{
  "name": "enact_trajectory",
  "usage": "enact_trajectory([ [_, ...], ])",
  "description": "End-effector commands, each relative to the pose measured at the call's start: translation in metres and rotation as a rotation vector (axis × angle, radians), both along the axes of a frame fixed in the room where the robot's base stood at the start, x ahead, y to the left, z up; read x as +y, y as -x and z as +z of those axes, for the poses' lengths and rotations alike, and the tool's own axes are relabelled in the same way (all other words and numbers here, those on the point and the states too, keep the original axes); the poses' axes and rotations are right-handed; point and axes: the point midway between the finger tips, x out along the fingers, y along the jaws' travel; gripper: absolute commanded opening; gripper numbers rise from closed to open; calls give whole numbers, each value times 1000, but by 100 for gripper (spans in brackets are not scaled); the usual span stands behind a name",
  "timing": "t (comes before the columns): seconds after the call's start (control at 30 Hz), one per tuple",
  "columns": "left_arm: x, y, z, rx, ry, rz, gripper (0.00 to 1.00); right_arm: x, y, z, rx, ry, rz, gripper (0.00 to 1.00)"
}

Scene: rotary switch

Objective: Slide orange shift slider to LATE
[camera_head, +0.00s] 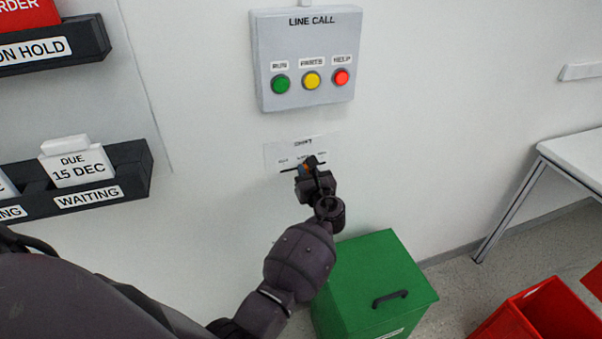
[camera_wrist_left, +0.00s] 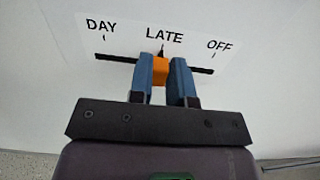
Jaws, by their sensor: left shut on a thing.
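The orange shift slider (camera_wrist_left: 161,69) sits in a dark horizontal slot (camera_wrist_left: 113,58) on a white wall panel. In the left wrist view the panel (camera_wrist_left: 135,35) reads DAY, LATE and OFF from left to right. The slider is directly under the LATE mark. My left gripper (camera_wrist_left: 161,82) is shut on the slider, one blue finger on each side. My right gripper is in neither view.
A grey LINE CALL box (camera_head: 305,55) with green, yellow and red buttons hangs above the panel. A green bin (camera_head: 372,270) stands below, under my left forearm. Black card racks (camera_head: 140,165) are at left. A white table (camera_head: 580,150) and red crate (camera_head: 545,315) are at right.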

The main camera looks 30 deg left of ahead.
Motion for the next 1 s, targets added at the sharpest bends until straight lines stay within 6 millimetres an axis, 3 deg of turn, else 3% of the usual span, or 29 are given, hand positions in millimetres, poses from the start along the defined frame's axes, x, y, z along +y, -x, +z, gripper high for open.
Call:
enact_trajectory([
  [0.13,0,1,-1,2,1,0,0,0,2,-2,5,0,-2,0],
  [0.17,0,1,-1,2,1,0,21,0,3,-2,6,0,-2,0],
  [0.33,0,0,-1,1,0,0,45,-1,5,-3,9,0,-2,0],
  [0.67,-3,3,-1,1,0,0,45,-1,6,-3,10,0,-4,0],
  [1.0,-41,36,0,1,2,-1,45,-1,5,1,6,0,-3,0],
])
